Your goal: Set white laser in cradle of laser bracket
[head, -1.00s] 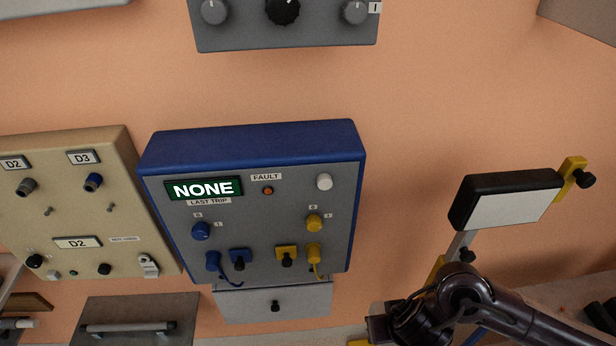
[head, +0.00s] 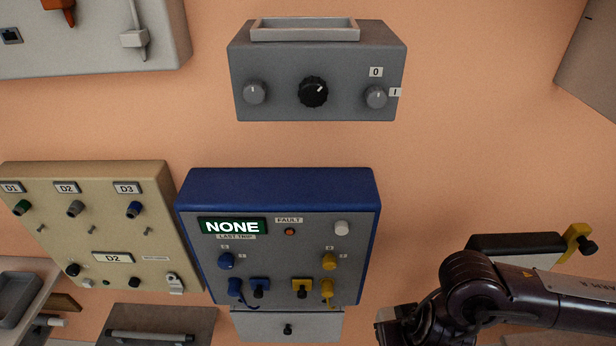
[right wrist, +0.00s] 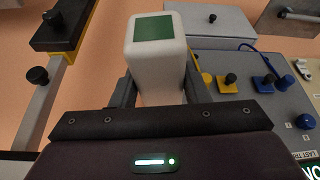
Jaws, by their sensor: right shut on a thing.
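The white laser (right wrist: 158,60), a white block with a green end face, is in the right wrist view. My right gripper (right wrist: 160,82) is shut on it, with a dark finger on each side. In the head view my right arm comes in from the right; its jaws and the laser cannot be made out there. A black box with yellow clamps and black knobs (head: 515,242) stands at the right, partly behind my arm. It also shows in the right wrist view (right wrist: 62,27), on a grey bar. I cannot tell whether this is the laser bracket; no cradle is clear. My left gripper is not in view.
A blue-edged panel (head: 277,188) with a NONE display stands at the centre. A beige panel (head: 90,230) is to its left. A grey knob box (head: 318,85) with an open tray (head: 305,30) is above. The orange surface between them is bare.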

